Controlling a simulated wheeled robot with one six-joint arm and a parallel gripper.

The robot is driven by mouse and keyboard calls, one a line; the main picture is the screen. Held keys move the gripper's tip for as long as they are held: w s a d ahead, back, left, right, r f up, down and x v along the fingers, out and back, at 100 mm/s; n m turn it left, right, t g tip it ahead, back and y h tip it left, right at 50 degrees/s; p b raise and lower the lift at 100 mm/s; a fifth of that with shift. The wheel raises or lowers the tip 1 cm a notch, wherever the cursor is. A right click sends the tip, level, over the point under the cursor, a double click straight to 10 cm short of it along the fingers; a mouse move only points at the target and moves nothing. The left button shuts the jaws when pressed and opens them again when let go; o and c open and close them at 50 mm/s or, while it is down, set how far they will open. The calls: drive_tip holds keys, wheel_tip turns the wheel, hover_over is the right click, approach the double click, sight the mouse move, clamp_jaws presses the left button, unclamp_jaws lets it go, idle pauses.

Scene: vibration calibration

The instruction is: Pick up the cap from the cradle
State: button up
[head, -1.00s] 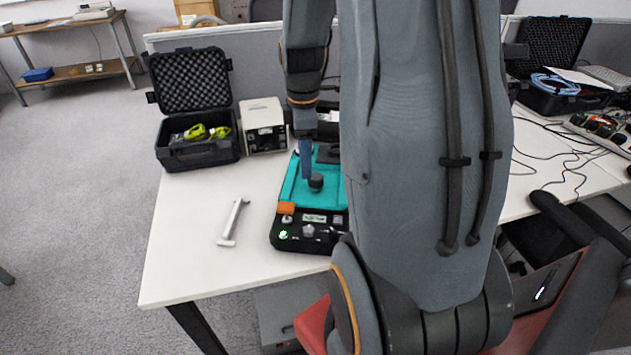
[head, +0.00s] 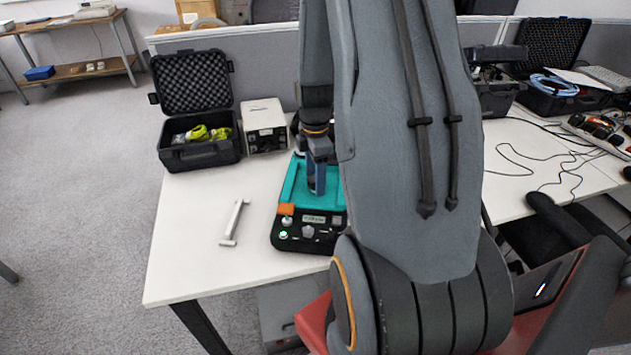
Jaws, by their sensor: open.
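A teal tray (head: 291,191) sits on top of a black device (head: 287,246) on the white table; I take the tray to be the cradle. My gripper (head: 317,190) points down over the tray, its blue fingers low against it. It is open. The dark round cap that stood on the tray is mostly hidden at the fingers, so I cannot tell whether they touch it or are around it.
A silver handle-shaped bar (head: 235,222) lies left of the device. An open black case (head: 199,154) and a white box instrument (head: 264,126) stand behind. The table's front left is clear. My arm hides the table to the right.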

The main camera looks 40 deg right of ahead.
drive_tip(key=shift+f, duration=0.25)
drive_tip(key=shift+c, duration=0.3)
drive_tip(key=c, duration=1.1)
drive_tip(key=shift+r, duration=0.15)
